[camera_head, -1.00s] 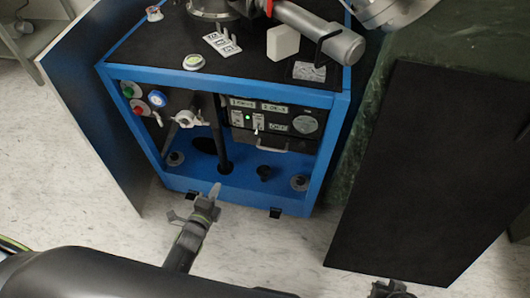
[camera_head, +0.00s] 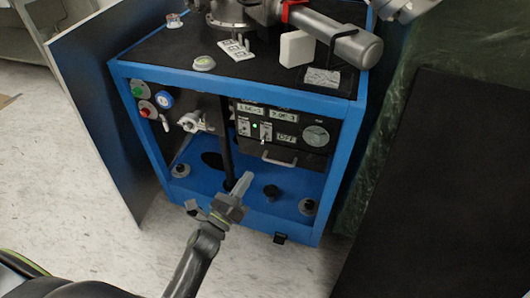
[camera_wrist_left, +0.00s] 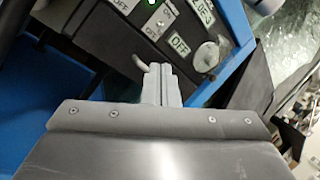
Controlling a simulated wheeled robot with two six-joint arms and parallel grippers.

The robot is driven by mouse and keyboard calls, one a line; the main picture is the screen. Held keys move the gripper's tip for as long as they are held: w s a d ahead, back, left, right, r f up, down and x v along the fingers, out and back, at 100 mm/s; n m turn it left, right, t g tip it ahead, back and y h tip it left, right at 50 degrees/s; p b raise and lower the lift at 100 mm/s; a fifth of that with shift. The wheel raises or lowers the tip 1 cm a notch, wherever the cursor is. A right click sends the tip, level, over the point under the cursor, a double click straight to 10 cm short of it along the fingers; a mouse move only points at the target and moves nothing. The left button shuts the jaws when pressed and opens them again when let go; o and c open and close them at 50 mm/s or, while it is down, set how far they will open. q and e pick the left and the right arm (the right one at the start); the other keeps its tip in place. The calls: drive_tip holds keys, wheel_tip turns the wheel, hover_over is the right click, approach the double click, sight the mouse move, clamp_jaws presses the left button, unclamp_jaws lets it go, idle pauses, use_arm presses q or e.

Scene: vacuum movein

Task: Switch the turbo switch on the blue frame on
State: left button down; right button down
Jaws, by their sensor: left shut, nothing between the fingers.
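I cannot read which switch is the turbo one in the head view. My left gripper (camera_head: 245,180) is shut and empty, in front of the frame's lower opening, below the panel and apart from the switch. Its fingers (camera_wrist_left: 160,82) point toward the panel. My right gripper is out of view.
A metal handle (camera_head: 279,160) sticks out below the panel. A valve (camera_head: 192,122) and green and red buttons (camera_head: 141,98) are at the left.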

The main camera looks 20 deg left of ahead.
sight(264, 140)
use_arm(q)
drive_tip(key=x, duration=0.8)
drive_tip(key=shift+w+d+r, duration=0.1)
drive_tip(key=shift+w, duration=0.25)
drive_tip(key=shift+w+d+r, duration=0.15)
drive_tip(key=shift+w+r, duration=0.05)
drive_tip(key=shift+w, duration=0.4)
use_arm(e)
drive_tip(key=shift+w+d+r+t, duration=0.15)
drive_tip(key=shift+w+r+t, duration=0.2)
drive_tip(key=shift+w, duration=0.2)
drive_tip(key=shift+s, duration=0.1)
use_arm(q)
drive_tip(key=shift+s+p, duration=0.1)
drive_tip(key=shift+p, duration=0.5)
drive_tip(key=shift+r, duration=0.1)
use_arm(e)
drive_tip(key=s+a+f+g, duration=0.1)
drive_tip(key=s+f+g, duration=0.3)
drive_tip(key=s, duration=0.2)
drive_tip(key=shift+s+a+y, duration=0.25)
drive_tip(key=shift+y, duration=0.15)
use_arm(q)
drive_tip(key=shift+g+p, duration=0.3)
drive_tip(key=shift+p, duration=0.25)
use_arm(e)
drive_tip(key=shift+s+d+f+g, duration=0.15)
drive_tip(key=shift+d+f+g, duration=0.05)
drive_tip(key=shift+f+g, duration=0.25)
